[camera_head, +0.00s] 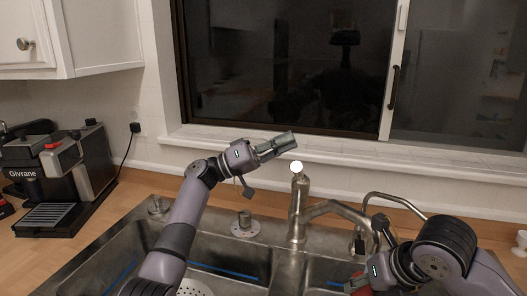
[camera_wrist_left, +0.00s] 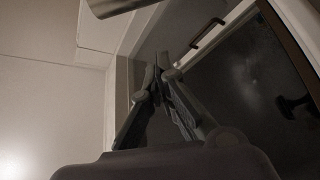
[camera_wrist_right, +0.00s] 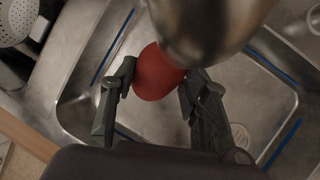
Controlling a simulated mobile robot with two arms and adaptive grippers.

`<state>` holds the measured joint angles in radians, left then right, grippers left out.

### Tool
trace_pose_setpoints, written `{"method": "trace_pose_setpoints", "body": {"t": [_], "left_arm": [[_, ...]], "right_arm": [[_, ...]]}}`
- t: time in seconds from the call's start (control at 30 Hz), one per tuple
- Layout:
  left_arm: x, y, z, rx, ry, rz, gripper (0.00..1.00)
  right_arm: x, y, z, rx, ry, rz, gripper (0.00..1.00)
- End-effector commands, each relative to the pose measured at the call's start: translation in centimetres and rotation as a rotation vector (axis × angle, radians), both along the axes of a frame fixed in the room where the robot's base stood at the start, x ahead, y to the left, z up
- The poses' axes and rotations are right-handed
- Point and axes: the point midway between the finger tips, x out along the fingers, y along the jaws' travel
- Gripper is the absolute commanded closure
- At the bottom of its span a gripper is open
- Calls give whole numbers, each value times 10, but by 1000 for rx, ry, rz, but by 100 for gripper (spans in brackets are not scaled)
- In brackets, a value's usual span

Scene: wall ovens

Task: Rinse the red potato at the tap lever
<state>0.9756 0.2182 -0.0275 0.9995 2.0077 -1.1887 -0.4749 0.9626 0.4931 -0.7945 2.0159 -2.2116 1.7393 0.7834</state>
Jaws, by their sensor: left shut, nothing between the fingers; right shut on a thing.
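The red potato (camera_wrist_right: 157,73) is between the fingers of my right gripper (camera_wrist_right: 158,85), over the sink. In the head view only a red bit of it (camera_head: 356,283) shows, low beside the right gripper. A blurred metal part, likely the tap's spout (camera_wrist_right: 205,25), is close above the potato and partly covers it. The tap (camera_head: 297,215) stands behind the sink, with a white ball (camera_head: 296,167) at its top; the lever itself is hard to make out. My left gripper (camera_head: 290,141) is shut and empty, just above and left of the ball. I see no water.
The metal sink (camera_head: 100,262) has two basins. A soap-pump-like fitting (camera_head: 245,222) and a second thin curved spout (camera_head: 400,198) flank the tap. The window sill (camera_head: 350,155) is close behind the left gripper. A coffee machine (camera_head: 70,170) stands at left.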

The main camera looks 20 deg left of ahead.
Motion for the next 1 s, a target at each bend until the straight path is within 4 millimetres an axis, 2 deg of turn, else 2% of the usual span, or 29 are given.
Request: {"method": "trace_pose_setpoints", "body": {"t": [0.1,0.3,0.77,1.0], "left_arm": [[-10,-4,-14,3,3,2,100],[-22,-8,-26,1,0,2,100],[-26,-10,-30,0,-7,0,100],[-41,-11,-44,-2,-76,0,100]], "right_arm": [[0,0,0,0,-1,0,88],[0,0,0,0,-1,0,88],[0,0,0,0,-1,0,88],[0,0,0,0,-1,0,88]]}}
